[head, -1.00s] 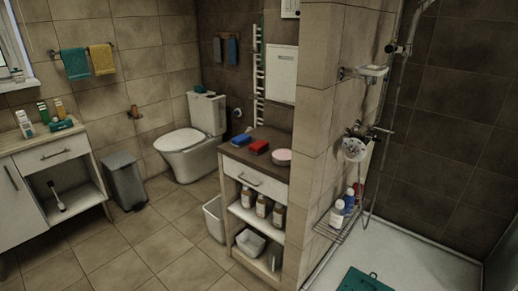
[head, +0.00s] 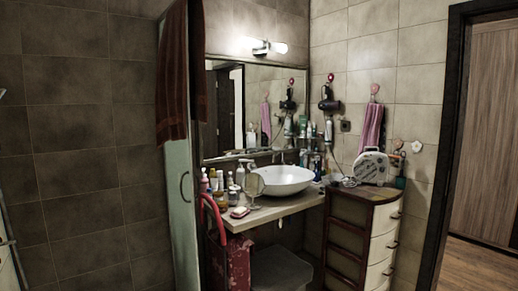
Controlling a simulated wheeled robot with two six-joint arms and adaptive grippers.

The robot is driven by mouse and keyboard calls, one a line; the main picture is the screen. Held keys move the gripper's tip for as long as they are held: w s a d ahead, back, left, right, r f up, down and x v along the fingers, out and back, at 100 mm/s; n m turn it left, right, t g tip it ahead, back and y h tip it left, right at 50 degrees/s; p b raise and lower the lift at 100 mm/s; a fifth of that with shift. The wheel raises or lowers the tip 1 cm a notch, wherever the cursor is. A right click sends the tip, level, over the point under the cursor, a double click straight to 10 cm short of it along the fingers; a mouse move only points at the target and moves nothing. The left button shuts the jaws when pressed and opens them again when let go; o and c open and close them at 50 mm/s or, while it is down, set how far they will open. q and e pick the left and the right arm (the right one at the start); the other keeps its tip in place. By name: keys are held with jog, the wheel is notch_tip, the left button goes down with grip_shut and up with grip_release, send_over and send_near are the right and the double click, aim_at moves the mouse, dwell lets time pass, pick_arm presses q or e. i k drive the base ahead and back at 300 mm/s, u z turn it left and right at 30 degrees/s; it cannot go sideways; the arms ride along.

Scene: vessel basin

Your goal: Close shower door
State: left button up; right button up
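The shower door (head: 181,225) is a narrow, pale glass panel left of the washbasin in the head view, seen at a steep angle. A dark curved handle (head: 185,187) is on it. A dark red-brown towel (head: 174,85) hangs over its top and hides the upper part. How far the door stands open cannot be told from this angle. Neither of my grippers is in view.
Right of the door, a counter (head: 265,209) carries a white basin (head: 286,180) and several bottles. A red object (head: 230,260) stands below its left end. A drawer cabinet (head: 382,240) stands right, beside a dark door frame (head: 443,150). Tiled wall fills the left.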

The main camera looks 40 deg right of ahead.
aim_at(179, 161)
jog(key=z, duration=1.5)
jog(key=i, duration=1.3)
jog(key=z, duration=0.35)
